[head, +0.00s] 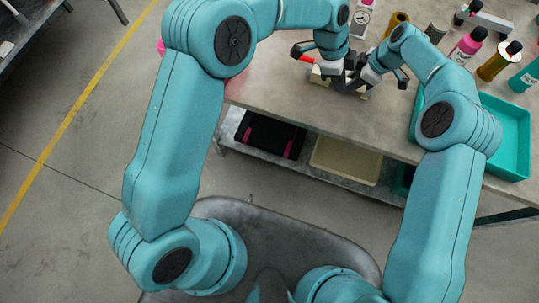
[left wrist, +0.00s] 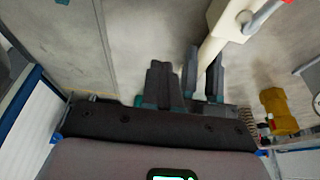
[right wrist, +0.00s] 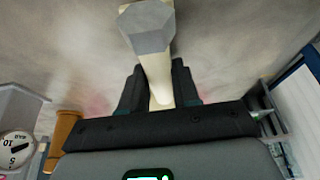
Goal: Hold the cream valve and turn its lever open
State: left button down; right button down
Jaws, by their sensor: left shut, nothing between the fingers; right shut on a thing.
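The cream valve (head: 317,77) is held above the workbench, partly hidden by my grippers in the head view. In the left wrist view its cream body (left wrist: 222,28) slants up to the right, with part of the red lever (left wrist: 287,2) at the top edge. In the right wrist view its body (right wrist: 156,75) runs between the fingers, with a grey hexagonal end (right wrist: 146,26). My right gripper (right wrist: 160,96) is shut on this body. My left gripper (left wrist: 162,82) is shut and empty, just beside the valve and the right fingers. The red lever (head: 304,57) also shows in the head view.
The grey workbench (head: 265,85) has bare room left of the grippers. A white dial scale (head: 361,18) and several bottles, including a pink one (head: 466,46), stand at the back right. A teal tray (head: 515,138) lies right. Trays sit on the lower shelf.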

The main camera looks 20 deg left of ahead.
pick_arm(q)
jog(key=v, duration=1)
jog(key=s+a+f+n+g, duration=0.1)
jog(key=s+f, duration=0.3)
jog(key=f, duration=0.1)
jog(key=s+a+f+g+h, duration=0.1)
jog(key=s+a+f, duration=0.1)
jog(key=f, duration=0.3)
jog(key=s+a+f+n+g, duration=0.1)
jog(key=s+a+f, duration=0.1)
jog(key=s+f, duration=0.3)
jog(key=shift+s+a+f+n+h, duration=0.1)
jog(key=shift+s+f+n+h, duration=0.2)
jog(key=shift+f+h, duration=0.15)
jog(key=s+a+f+n+t+y, duration=0.1)
jog(key=s+a+f+n, duration=0.2)
jog(key=s+f+n, duration=0.5)
notch_tip(320, 180, down, 3)
jog(key=shift+r+n+t+y, duration=0.2)
jog(key=shift+n+t+y, duration=0.2)
jog(key=shift+n, duration=0.6)
jog(key=shift+a, duration=0.1)
pick_arm(e)
jog(key=c, duration=0.7)
grip_release()
jog(key=shift+c, duration=0.2)
